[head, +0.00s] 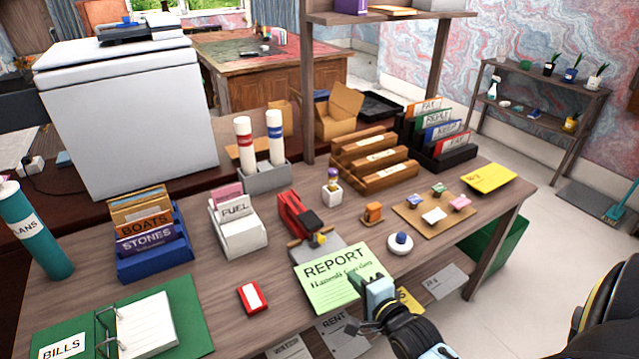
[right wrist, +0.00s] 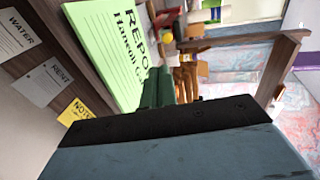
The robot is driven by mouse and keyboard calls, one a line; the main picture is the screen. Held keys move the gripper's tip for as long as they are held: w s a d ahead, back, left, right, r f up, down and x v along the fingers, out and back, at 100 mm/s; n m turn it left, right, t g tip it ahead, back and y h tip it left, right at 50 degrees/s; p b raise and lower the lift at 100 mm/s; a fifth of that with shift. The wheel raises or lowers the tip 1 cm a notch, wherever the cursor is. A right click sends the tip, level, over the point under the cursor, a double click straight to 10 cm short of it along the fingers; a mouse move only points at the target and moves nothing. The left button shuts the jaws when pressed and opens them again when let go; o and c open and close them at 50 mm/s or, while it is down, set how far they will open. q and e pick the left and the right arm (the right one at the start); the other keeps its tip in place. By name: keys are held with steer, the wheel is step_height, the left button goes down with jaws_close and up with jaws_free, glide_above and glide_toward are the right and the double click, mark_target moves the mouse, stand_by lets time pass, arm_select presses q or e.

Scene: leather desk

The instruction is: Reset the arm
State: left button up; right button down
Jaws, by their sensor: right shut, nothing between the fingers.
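My right gripper (head: 368,283) is at the front edge of the desk (head: 200,283), by the lower right corner of a green REPORT sheet (head: 331,275). Its green fingers (right wrist: 158,88) are shut together with nothing between them. In the right wrist view the same REPORT sheet (right wrist: 108,45) shows just beyond the fingers; I cannot tell whether they touch it. My left gripper is in neither view.
A red-and-white box (head: 252,297), a red stapler-like tool (head: 297,216) and a round blue-and-white item (head: 400,243) are nearby on the desk. RENT (head: 335,328) and other papers hang below the front edge. Open floor (head: 520,285) lies at right.

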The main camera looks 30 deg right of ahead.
steer(key=s+a+r+n+g+y, duration=0.2)
steer(key=s+a+n+g, duration=1)
steer(key=s+n, duration=0.7)
step_height(320, 180, down, 24)
steer(key=w+n, duration=0.1)
steer(key=n, duration=0.2)
steer(key=s+d+f+g, duration=0.1)
steer(key=s+d+f, duration=0.1)
steer(key=s+f, duration=1.4)
steer(key=shift+s+d+g, duration=0.25)
steer(key=shift+s+g, duration=0.15)
steer(key=shift+s, duration=0.05)
